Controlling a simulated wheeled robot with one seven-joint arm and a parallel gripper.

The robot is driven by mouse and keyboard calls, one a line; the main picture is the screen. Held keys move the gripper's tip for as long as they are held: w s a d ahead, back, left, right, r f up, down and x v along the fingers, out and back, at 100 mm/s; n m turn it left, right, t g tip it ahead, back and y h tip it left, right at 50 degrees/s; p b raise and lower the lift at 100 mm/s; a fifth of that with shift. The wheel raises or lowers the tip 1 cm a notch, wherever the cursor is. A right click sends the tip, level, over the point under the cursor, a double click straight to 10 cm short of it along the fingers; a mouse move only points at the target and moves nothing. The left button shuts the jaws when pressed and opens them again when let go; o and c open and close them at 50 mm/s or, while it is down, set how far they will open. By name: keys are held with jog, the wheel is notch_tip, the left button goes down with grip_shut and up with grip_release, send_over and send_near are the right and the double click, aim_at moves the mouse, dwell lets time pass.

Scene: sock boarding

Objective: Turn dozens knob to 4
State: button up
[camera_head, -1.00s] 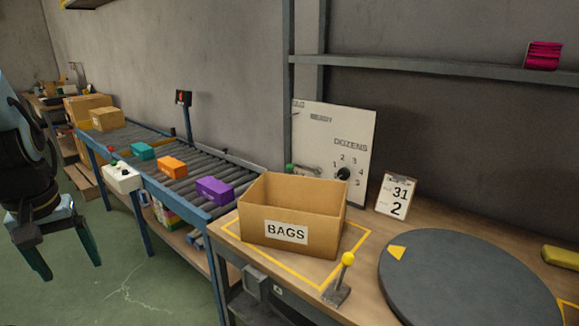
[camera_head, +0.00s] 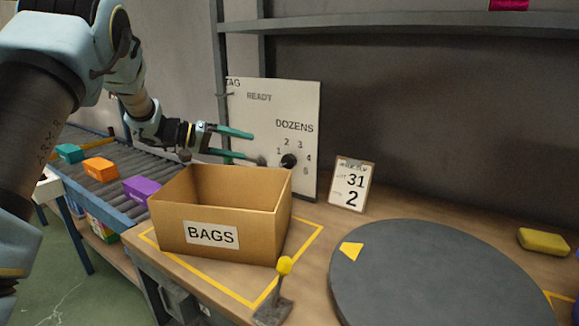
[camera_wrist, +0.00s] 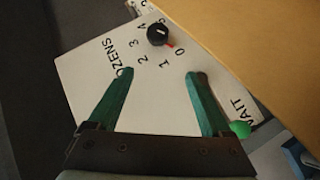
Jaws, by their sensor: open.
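The dozens knob (camera_head: 289,161) is a round black dial low on the white panel (camera_head: 262,112), ringed by numbers. In the wrist view the knob (camera_wrist: 157,33) has a red mark at its edge toward the 0. My gripper (camera_head: 246,146) is open and empty, its two green fingers reaching across the panel to the left of the knob. In the wrist view my gripper (camera_wrist: 162,74) has its fingers spread wide, with the knob beyond the tips and not between them. I cannot tell the exact gap to the panel.
An open BAGS box (camera_head: 174,218) stands in front of the panel, close below the knob. A yellow-knobbed lever (camera_head: 284,267) and a dark turntable (camera_head: 440,280) are in front. A conveyor (camera_head: 92,187) lies left.

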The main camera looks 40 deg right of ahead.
aim_at(283, 160)
jog(key=shift+g+y, duration=0.4)
jog(key=shift+g, duration=0.4)
jog(key=x, duration=0.4)
jog(key=p+x, duration=0.1)
jog(key=x, duration=0.3)
jog(key=s+a+x, duration=0.1)
jog(key=x, duration=0.4)
jog(key=shift+f, duration=0.35)
jog(key=shift+s, duration=0.1)
grip_shut()
jog(key=shift+p, duration=0.4)
jog(key=shift+r+m, duration=0.15)
jog(key=shift+m, duration=0.15)
